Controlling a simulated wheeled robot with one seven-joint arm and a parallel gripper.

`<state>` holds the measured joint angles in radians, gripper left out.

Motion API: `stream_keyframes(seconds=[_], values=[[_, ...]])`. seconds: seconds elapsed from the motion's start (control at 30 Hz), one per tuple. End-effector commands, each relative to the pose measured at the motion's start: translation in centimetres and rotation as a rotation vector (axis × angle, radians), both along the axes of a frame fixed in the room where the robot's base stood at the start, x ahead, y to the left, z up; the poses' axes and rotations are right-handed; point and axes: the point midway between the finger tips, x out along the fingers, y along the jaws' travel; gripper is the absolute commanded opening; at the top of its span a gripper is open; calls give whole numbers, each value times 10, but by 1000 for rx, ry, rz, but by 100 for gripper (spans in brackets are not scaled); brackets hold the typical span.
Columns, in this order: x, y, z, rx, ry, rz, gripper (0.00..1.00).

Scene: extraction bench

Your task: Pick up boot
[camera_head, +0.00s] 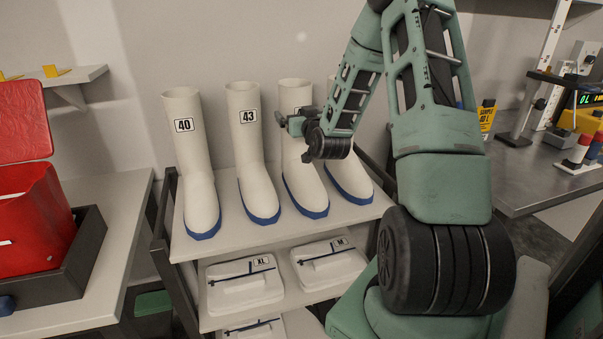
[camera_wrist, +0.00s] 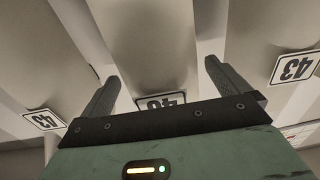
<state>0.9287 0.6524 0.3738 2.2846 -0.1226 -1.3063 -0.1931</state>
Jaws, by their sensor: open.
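Tall white boots with blue soles stand upright in a row on the top shelf: one labelled 40 (camera_head: 193,150), one labelled 43 (camera_head: 251,150), a third boot (camera_head: 300,175) and a fourth boot (camera_head: 348,172). My gripper (camera_head: 290,122) is at the upper shaft of the third boot and covers its label. My arm partly hides the fourth boot. In the wrist view my gripper (camera_wrist: 163,75) is open, with one finger toward each side of a boot shaft (camera_wrist: 160,45). That boot's label is partly hidden by the gripper body. I cannot tell whether the fingers touch it.
Flat white packs (camera_head: 240,290) marked XL and M lie on the shelf below. A red container (camera_head: 35,215) in a dark tray stands on the left table. A grey bench (camera_head: 530,180) with equipment is at right. Neighbouring boots stand close on both sides of my gripper.

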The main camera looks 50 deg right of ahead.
Motion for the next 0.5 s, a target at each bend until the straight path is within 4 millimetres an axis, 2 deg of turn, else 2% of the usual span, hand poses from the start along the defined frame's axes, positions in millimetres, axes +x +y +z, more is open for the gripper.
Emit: stream_keyframes(seconds=[0.03,0.07,0.33,0.37,0.5], values=[[0,0,0,0,0,0,100],[0,0,0,0,0,0,94],[0,0,0,0,-1,0,19],[0,0,2,-3,-4,0,16],[0,0,2,-3,-4,0,16]])
